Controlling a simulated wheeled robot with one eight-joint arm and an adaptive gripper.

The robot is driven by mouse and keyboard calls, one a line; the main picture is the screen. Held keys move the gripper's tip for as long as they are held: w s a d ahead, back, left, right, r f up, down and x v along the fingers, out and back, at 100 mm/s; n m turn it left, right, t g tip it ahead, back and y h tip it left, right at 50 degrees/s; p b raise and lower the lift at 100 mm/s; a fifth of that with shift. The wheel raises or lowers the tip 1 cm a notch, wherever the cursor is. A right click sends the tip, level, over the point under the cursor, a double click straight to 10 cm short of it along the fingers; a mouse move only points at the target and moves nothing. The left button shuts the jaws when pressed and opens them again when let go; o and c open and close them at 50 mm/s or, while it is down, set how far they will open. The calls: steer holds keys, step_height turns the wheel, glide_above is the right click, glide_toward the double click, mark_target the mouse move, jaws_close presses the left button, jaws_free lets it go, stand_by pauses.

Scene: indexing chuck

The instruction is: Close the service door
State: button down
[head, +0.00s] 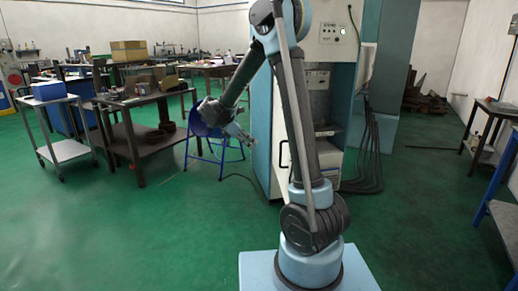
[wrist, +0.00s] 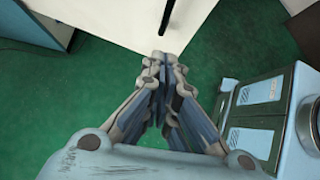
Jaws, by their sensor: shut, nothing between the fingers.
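The service door appears to be the pale panel with a dark upright handle (head: 281,153) on the lower front of the teal machine (head: 261,130). In the wrist view a white panel (wrist: 118,22) with a dark handle (wrist: 168,14) fills the top middle. How far the door stands open cannot be told for sure, as my arm covers part of it in the head view. My gripper (head: 246,143) is shut and empty, left of the machine. In the wrist view its fingertips (wrist: 157,62) lie just below the white panel's lower edge; contact cannot be told.
A blue stool (head: 205,130) stands behind my gripper. A brown workbench (head: 135,100) and a white trolley (head: 68,148) stand to the left. Dark cables (head: 370,165) hang down right of the machine. The green floor in front is clear.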

steer(key=d+r+x, duration=0.2)
steer(key=x, duration=0.9)
steer(key=shift+w+d+f, duration=0.2)
steer(key=shift+f, duration=0.05)
steer(key=shift+d, duration=0.1)
